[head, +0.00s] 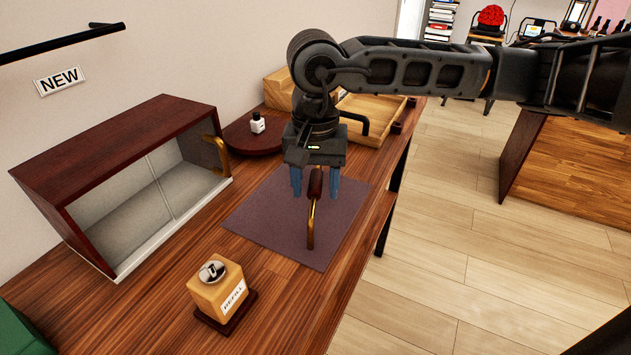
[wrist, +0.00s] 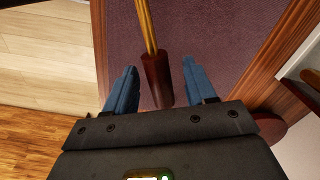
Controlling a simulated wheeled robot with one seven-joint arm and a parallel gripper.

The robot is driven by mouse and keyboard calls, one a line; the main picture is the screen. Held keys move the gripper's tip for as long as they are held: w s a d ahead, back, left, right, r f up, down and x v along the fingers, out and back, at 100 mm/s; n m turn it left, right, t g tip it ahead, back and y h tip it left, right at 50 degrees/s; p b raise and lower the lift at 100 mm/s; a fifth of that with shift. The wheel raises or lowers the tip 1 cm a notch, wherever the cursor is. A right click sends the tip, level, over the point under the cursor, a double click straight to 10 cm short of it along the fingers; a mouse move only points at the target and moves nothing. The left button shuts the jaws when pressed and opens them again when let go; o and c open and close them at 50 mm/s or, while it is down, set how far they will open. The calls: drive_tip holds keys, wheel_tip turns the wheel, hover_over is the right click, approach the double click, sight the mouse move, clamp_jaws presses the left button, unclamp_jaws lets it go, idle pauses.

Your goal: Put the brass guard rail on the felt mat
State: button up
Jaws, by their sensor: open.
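The brass guard rail (head: 311,225) is a thin brass bar with a dark red-brown grip at one end. It appears to lie on the purple-brown felt mat (head: 265,215), though contact along its whole length is hard to tell. My gripper (head: 315,190) is above the mat, its blue fingers open on either side of the grip. In the wrist view, the grip (wrist: 156,80) sits between the two spread fingers (wrist: 160,72), with a visible gap on each side. The brass bar runs away from the gripper over the mat.
An open-fronted dark wood cabinet (head: 122,142) stands left of the mat, with a brass piece (head: 218,153) at its right end. A wooden refill block (head: 217,288) stands in front. A small bottle (head: 257,123) and wooden tray (head: 375,112) are behind. The bench edge lies close right.

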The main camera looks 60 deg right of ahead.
sight(315, 179)
drive_tip(key=shift+r, duration=0.1)
drive_tip(key=shift+r+p, duration=0.15)
drive_tip(key=shift+p, duration=0.15)
wheel_tip(315, 179, up, 12)
drive_tip(key=shift+b, duration=0.3)
